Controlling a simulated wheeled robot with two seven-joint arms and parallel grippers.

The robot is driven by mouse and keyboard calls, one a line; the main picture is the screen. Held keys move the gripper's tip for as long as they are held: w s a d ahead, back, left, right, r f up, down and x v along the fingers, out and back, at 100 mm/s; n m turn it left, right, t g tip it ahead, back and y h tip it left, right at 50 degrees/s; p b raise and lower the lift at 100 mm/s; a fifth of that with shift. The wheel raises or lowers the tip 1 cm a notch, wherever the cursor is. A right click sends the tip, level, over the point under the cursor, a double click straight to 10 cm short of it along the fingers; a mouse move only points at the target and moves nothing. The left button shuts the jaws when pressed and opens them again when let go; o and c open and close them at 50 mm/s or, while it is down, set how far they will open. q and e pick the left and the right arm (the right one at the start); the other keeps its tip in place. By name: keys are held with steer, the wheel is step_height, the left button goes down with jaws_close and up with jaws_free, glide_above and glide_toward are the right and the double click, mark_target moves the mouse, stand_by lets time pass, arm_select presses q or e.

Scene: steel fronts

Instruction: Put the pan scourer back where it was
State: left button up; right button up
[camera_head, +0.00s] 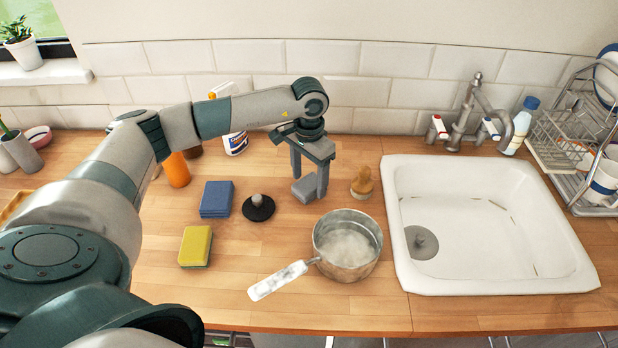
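My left gripper (309,180) hangs over the counter behind the saucepan, pointing down, with its fingers apart. A grey block-like shape shows low between the fingers; I cannot tell whether it is a held thing or part of the gripper. I cannot tell for sure which thing is the pan scourer. A blue pad (216,199) lies flat on the counter, left of the gripper. A yellow sponge (195,246) with a green underside lies in front of it. A black disc with a grey knob (259,207) lies right of the blue pad. My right gripper is not in view.
A saucepan (347,247) with whitish contents stands front centre, handle toward the left front. A wooden-topped brush (362,183) stands behind it. The white sink (493,280) is at right, the dish rack (575,145) beyond. An orange bottle (177,170) and spray bottle (235,143) stand behind my arm.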

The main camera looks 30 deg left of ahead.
mark_target(309, 183)
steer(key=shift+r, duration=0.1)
arm_select(q)
steer(key=shift+r, duration=0.3)
step_height(309, 183, up, 12)
steer(key=b, duration=0.4)
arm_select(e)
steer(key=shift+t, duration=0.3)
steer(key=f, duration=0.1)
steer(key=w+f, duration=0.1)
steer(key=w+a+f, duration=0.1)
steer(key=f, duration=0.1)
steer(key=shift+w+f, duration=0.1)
arm_select(q)
steer(key=shift+f, duration=0.2)
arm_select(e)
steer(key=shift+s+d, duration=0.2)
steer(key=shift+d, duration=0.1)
